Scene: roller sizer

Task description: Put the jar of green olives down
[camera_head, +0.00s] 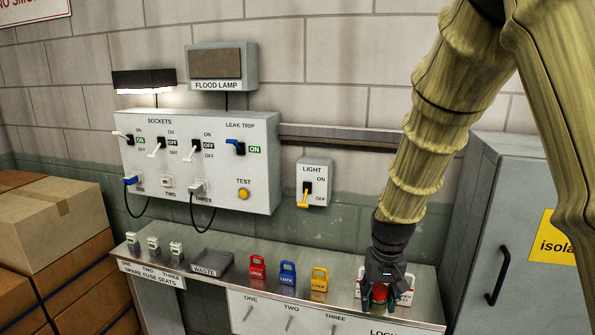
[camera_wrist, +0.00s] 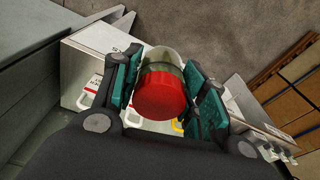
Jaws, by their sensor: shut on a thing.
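The jar of green olives (camera_wrist: 160,92) is between my gripper's fingers in the wrist view. Its red lid faces the wrist camera, and a pale, greenish glass body shows beyond it. My gripper (camera_head: 380,291) is shut on the jar, with a teal pad on each side. In the head view the jar's red part (camera_head: 379,293) shows between the fingers, over the right part of the metal bench (camera_head: 215,249). Most of the jar is hidden there. I cannot tell whether its base touches the bench.
Red (camera_head: 257,268), blue (camera_head: 287,274) and yellow (camera_head: 319,280) lock tags stand left of my gripper. White tags (camera_head: 406,289) are close around it. A waste tray (camera_head: 212,262) and several fuse seats stand farther left. A grey cabinet (camera_head: 510,215) is at the right.

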